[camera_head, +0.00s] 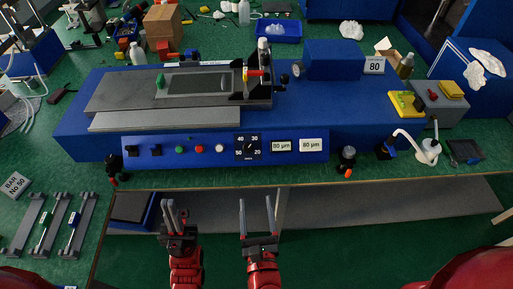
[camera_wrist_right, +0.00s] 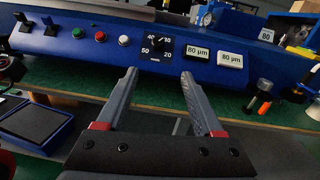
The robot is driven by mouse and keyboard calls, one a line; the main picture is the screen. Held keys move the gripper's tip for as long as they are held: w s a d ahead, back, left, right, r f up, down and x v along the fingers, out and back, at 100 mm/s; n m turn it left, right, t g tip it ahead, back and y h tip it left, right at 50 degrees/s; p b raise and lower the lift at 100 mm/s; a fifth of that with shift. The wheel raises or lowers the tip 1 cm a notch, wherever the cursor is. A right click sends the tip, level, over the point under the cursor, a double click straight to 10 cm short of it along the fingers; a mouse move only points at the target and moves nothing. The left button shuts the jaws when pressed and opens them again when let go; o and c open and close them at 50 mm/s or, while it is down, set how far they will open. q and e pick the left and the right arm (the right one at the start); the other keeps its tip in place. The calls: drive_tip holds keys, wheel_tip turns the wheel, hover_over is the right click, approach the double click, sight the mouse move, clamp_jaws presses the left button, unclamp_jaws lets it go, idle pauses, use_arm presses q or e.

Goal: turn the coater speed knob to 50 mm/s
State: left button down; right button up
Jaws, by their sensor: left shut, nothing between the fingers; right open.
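The coater speed knob (camera_head: 248,147) is a small black knob on a black dial plate marked 20, 30, 40 and 50. It sits on the front panel of the blue coater (camera_head: 85,143). The dial also shows in the right wrist view (camera_wrist_right: 157,45), ahead of my fingertips. Its pointer is too small to read surely. My right gripper (camera_head: 256,201) is open and empty, below and in front of the knob, apart from it. My left gripper (camera_head: 174,213) is shut and empty, lower left of the knob in front of the bench edge.
Left of the dial are a white button (camera_head: 219,148), a red button (camera_head: 199,149), a green button (camera_head: 179,150) and two black switches. Right of it are two 80 µm labels (camera_head: 282,146). A black-topped blue box (camera_head: 131,209) lies below the coater, left of my left gripper.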

drive_tip(key=p, duration=0.6)
approach(248, 151)
drive_tip(key=w, duration=0.8)
drive_tip(key=shift+w+a, duration=0.15)
drive_tip(key=shift+a, duration=0.1)
drive_tip(key=shift+w, duration=0.5)
clamp_jaws()
